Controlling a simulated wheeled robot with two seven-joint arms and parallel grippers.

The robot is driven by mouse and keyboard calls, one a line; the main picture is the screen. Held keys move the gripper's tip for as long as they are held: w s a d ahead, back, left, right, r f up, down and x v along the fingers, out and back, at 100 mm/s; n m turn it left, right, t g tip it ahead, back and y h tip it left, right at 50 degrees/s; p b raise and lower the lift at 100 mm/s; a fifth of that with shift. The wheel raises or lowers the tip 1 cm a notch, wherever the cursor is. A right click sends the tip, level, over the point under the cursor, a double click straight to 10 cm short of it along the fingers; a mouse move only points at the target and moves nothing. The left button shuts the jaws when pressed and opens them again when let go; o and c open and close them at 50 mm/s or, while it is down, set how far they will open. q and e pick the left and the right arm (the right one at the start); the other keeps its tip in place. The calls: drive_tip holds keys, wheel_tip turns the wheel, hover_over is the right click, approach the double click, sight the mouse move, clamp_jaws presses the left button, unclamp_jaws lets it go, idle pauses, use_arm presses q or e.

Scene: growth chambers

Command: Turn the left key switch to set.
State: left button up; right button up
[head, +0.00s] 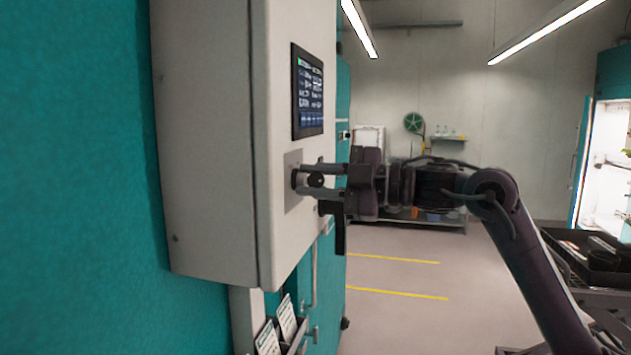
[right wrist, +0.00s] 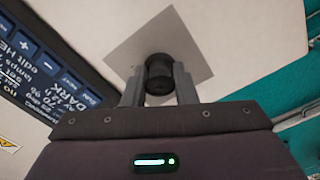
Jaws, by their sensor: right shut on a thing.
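The key switch (head: 316,180) is a dark round knob on a grey square plate (head: 292,186), on the face of a light grey control box (head: 215,150). In the right wrist view the black knob (right wrist: 158,72) stands out from its grey plate (right wrist: 196,52). My right gripper (head: 322,180) reaches in from the right, with one finger on each side of the knob. It is shut on the knob; the fingers also show in the right wrist view (right wrist: 158,90). The knob's markings cannot be read. My left gripper is not in view.
A display panel (head: 308,92) sits above the switch on the box face. The box hangs on a teal chamber wall (head: 80,180). Cards in a holder (head: 268,338) are below it. A dark tray (head: 600,262) stands at right. The floor (head: 400,300) behind is clear.

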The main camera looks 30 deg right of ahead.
drive_tip(key=o, duration=1)
drive_tip(key=shift+s+d+f+b, duration=0.1)
drive_tip(key=shift+s+d+b, duration=0.05)
drive_tip(key=shift+b, duration=0.15)
drive_tip(key=b+v, duration=0.4)
drive_tip(key=v, duration=0.3)
drive_tip(key=shift+s+d+b, duration=0.1)
drive_tip(key=shift+s+b, duration=0.05)
drive_tip(key=shift+b, duration=0.15)
